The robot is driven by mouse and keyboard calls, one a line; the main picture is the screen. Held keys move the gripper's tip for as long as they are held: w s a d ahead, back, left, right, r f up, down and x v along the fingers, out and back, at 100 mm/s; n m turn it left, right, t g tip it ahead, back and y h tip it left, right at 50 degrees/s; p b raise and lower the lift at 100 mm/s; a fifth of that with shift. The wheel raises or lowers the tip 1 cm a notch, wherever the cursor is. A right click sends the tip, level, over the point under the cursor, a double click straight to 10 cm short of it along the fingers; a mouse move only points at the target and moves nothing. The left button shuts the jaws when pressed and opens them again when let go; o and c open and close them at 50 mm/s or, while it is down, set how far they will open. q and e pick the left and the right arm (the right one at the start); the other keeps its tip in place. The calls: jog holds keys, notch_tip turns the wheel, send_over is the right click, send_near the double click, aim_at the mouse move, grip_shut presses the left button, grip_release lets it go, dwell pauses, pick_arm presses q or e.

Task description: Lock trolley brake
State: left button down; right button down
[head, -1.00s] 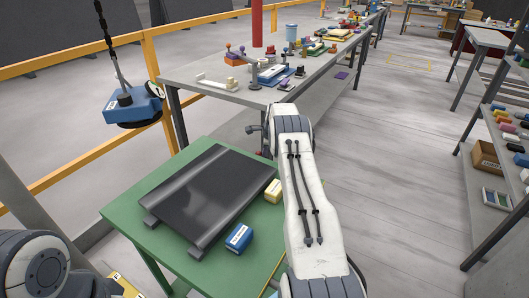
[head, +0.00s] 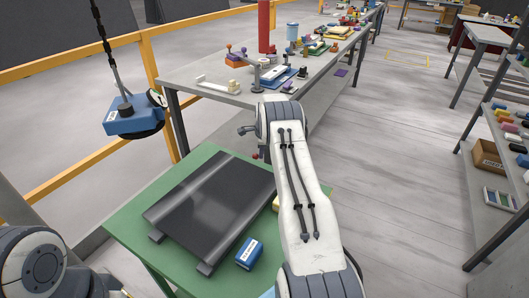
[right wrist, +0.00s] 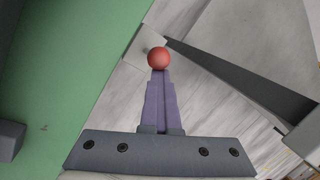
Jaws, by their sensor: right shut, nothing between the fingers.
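A red ball knob (right wrist: 158,58) shows in the right wrist view, right at the tip of my right gripper (right wrist: 160,80). The purple-grey fingers are shut together with nothing between them. The knob sits beyond the fingertips; I cannot tell whether they touch it. A green-topped table (head: 130,222), perhaps the trolley, stands left of my right arm in the head view. Its green surface (right wrist: 50,75) also fills the left of the wrist view. In the head view my right forearm hides most of the area around the gripper. My left gripper is not in view; only my left arm shows at bottom left.
A black slab (head: 210,205) and a blue box (head: 249,253) lie on the green top. A blue block (head: 135,117) hangs by a chain at left. A long grey workbench (head: 215,92) with several parts stands behind. Open floor (head: 400,150) lies to the right.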

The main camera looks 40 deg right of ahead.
jog(key=shift+w+a, duration=0.25)
jog(key=shift+w, duration=0.2)
jog(key=shift+w+a, duration=0.2)
jog(key=shift+w, duration=0.25)
jog(key=shift+s+d+r, duration=0.1)
jog(key=shift+d+r, duration=0.1)
jog(key=shift+d, duration=0.05)
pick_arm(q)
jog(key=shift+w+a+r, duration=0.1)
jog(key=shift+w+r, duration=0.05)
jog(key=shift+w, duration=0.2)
pick_arm(e)
jog(key=shift+r, duration=0.65)
jog(key=shift+a, duration=0.1)
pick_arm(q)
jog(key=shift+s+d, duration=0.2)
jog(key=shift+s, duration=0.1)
pick_arm(e)
notch_tip(320, 180, up, 9)
jog(key=w, duration=0.1)
jog(key=shift+w+r, duration=0.15)
jog(key=shift+w, duration=0.15)
